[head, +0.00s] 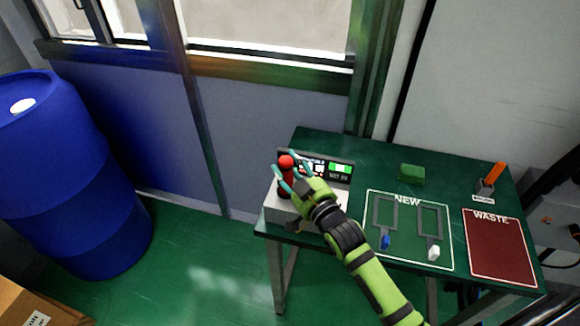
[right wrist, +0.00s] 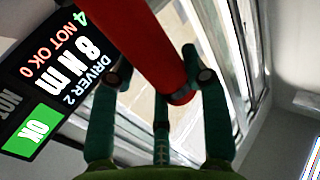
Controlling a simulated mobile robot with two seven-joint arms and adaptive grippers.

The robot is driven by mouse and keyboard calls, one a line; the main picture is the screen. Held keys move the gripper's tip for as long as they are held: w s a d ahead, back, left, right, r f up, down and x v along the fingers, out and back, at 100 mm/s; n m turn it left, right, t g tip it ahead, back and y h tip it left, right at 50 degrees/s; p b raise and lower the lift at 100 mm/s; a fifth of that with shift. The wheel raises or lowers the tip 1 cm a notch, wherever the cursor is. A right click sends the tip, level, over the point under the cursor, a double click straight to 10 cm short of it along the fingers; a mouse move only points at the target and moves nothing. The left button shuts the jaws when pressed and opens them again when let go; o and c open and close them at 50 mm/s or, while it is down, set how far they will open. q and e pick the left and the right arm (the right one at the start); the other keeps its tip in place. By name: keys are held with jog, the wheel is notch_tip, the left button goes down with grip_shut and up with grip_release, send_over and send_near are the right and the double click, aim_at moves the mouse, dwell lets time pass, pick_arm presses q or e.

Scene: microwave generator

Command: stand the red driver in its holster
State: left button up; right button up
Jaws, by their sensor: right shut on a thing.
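The red driver (head: 286,183) stands roughly upright, with a round red top, at the left end of the table beside the display unit. My right gripper (head: 285,161) is shut on it near its upper part. In the right wrist view the red driver (right wrist: 140,35) passes between the teal fingers (right wrist: 160,74). I cannot tell whether its lower end touches the grey box (head: 280,210) below. I cannot make out an empty holster for it; the gripper and driver may hide it. My left gripper is out of view.
The display (head: 340,170) is close behind the driver. On the green table are a green block (head: 411,174), an orange tool (head: 494,174) in a grey holder, blue (head: 385,242) and white (head: 433,253) parts, and a red WASTE area (head: 500,250). A blue drum (head: 60,170) stands left.

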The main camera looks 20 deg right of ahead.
jog(key=shift+f, duration=0.15)
dwell(0.6)
jog(key=o, duration=1.4)
jog(key=shift+c, duration=0.2)
jog(key=shift+f, duration=0.15)
jog(key=s+d, duration=0.2)
jog(key=s, duration=1)
jog(key=shift+r, duration=0.25)
jog(key=shift+d, duration=0.1)
